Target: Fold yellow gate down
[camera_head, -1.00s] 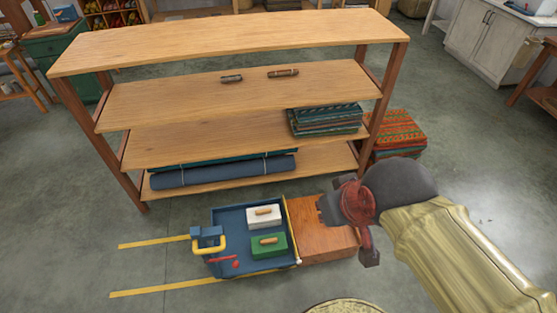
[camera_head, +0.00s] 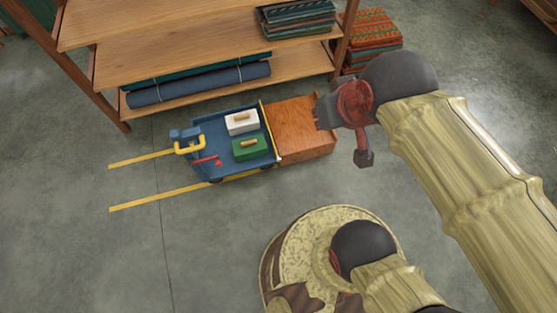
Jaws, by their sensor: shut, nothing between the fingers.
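The yellow gate (camera_head: 269,131) is a thin strip along the right edge of the blue cart (camera_head: 204,130). It appears to stand upright, seen nearly edge-on.
A wooden shelf unit (camera_head: 183,61) with rolled and folded cloth stands behind the cart. Patterned folded textiles (camera_head: 373,45) are stacked at the back right. Two yellow floor lines (camera_head: 140,201) run left from the cart. The floor in front is clear.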

